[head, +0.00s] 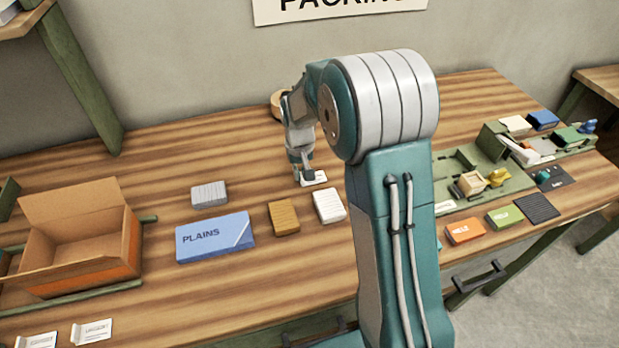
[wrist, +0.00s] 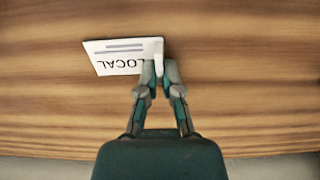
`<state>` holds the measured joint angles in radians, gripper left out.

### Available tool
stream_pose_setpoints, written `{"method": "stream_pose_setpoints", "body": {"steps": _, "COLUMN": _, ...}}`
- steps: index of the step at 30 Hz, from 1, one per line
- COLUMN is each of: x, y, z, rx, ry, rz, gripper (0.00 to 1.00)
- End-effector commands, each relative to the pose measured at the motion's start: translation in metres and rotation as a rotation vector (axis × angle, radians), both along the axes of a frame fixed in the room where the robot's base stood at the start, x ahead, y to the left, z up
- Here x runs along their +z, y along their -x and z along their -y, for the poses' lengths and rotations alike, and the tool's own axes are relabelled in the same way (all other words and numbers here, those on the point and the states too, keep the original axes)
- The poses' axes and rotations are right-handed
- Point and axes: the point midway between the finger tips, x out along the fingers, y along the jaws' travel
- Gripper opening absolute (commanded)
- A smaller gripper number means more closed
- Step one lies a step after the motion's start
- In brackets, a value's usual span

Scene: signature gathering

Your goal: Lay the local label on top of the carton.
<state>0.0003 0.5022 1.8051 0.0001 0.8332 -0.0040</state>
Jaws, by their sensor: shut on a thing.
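The local label (wrist: 115,62) is a small white card with LOCAL printed on it and a raised white tab at one edge. My gripper (wrist: 160,70) is shut on that tab in the wrist view. In the head view the label (head: 315,178) shows beside my gripper (head: 303,178), at or just above the table towards the back; I cannot tell whether it touches the wood. An open brown carton (head: 130,262) with raised flaps stands at the left of the table, well away from my gripper. The label's far side is partly hidden by my arm.
A blue PLAINS box (head: 215,237), a grey block (head: 209,194), a brown block (head: 284,217) and a white block (head: 328,205) lie between carton and arm. Two white cards (head: 92,331) lie at front left. Green trays (head: 480,175) and small packs fill the right.

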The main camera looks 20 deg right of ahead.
Motion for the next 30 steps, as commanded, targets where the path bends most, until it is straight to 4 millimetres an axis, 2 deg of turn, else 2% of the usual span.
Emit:
{"method": "stream_pose_setpoints", "body": {"steps": 8, "x": 0.003, "y": 0.0, "z": 0.0, "rx": 0.0, "ry": 0.0, "rz": -0.001, "gripper": 0.0}}
{"method": "stream_pose_setpoints", "body": {"steps": 15, "x": 0.033, "y": 0.0, "z": 0.0, "rx": 0.0, "ry": 0.0, "rz": 0.003, "gripper": 0.0}}
{"method": "stream_pose_setpoints", "body": {"steps": 30, "x": 0.095, "y": 0.059, "z": -0.003, "rx": 0.0, "ry": 0.0, "rz": 0.001, "gripper": 0.0}}
